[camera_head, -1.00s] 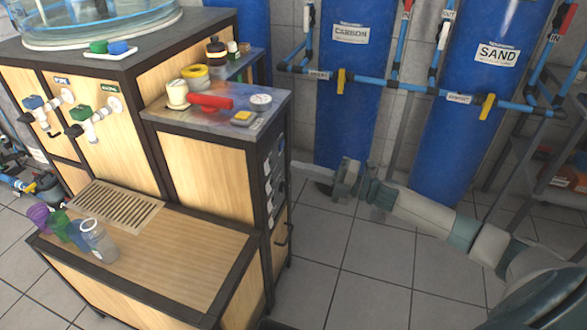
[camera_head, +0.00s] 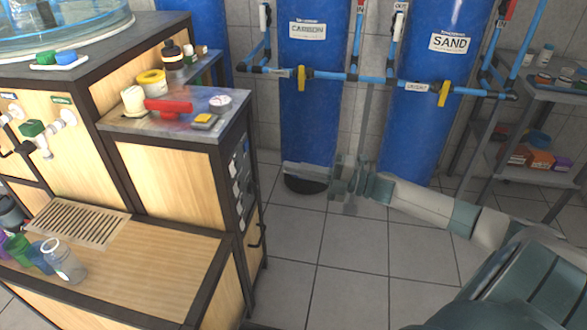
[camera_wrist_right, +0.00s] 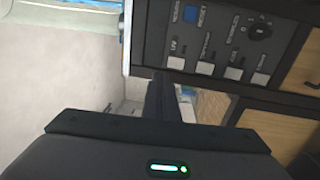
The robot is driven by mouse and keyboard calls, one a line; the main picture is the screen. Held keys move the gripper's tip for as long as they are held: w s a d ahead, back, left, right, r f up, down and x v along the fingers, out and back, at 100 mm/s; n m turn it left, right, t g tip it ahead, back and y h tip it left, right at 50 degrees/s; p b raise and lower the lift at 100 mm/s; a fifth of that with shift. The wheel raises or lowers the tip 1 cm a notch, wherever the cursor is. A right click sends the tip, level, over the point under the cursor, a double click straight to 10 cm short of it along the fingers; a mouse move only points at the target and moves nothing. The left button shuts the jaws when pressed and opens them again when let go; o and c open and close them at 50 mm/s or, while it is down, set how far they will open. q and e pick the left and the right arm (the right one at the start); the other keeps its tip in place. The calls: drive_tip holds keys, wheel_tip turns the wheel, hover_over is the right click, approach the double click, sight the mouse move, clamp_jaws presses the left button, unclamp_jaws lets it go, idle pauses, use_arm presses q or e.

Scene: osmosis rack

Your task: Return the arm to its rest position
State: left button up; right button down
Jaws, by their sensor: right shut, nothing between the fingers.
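My right arm comes in from the lower right in the head view, bent and reaching left across the open floor. My right gripper (camera_head: 296,170) is shut and empty, in front of the blue carbon tank (camera_head: 312,90) near its foot. In the right wrist view, its dark fingers (camera_wrist_right: 172,98) are together, pointing away from the camera. The cabinet's control panel (camera_wrist_right: 228,40) with switches and a knob shows beyond them at the upper right. My left gripper is not in view.
The wooden cabinet (camera_head: 178,180) stands left of the gripper, with a red tool (camera_head: 168,106) and jars on top. A blue sand tank (camera_head: 430,90) stands behind my right arm. A metal shelf (camera_head: 535,170) is at right. Floor tiles (camera_head: 340,270) in front are clear.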

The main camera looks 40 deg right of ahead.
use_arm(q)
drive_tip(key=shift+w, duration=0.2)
